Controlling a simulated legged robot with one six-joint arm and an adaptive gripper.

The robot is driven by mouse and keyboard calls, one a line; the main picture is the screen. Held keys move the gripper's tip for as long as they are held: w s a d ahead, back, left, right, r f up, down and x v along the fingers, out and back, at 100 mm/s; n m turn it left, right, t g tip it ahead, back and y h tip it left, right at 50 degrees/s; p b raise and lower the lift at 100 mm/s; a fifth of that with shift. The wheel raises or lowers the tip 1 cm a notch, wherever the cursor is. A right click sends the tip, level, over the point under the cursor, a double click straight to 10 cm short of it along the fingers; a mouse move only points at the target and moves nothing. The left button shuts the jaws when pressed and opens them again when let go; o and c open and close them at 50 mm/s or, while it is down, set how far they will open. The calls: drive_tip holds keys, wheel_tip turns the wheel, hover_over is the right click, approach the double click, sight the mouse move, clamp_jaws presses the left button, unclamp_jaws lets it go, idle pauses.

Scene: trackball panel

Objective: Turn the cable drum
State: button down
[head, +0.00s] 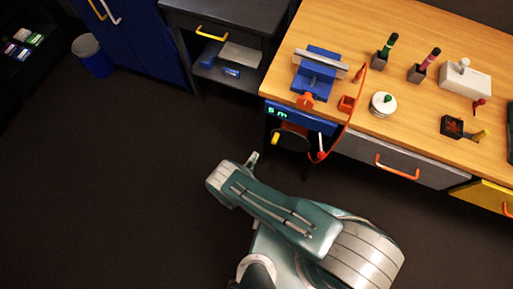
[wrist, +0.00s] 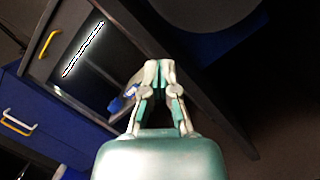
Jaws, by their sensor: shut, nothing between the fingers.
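The cable drum (head: 292,140) is a dark round disc under the front left of the wooden bench, with a yellow knob (head: 275,138) at its left. A blue unit (head: 300,117) above it has a green display that appears to read "5 m". In the wrist view my gripper (wrist: 160,64) is shut and empty. A dark round shape at that view's top may be the drum.
The wooden bench (head: 420,60) carries a blue vise (head: 317,72), a white spool (head: 383,104) and several small tools. A grey drawer (head: 400,160) has an orange handle. A dark cabinet (head: 228,45) and blue bin (head: 92,55) stand left. The floor on the left is clear.

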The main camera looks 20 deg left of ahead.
sight(273, 134)
drive_tip(key=w+d+r, duration=0.1)
drive_tip(key=w, duration=0.1)
drive_tip(key=w+d+r, duration=0.1)
drive_tip(key=w, duration=0.1)
drive_tip(key=w+d+r, duration=0.1)
drive_tip(key=w, duration=0.1)
drive_tip(key=shift+w+d+r, duration=0.1)
drive_tip(key=shift+w, duration=0.25)
drive_tip(key=shift+d+r, duration=0.5)
drive_tip(key=shift+r, duration=0.1)
drive_tip(key=shift+a, duration=0.1)
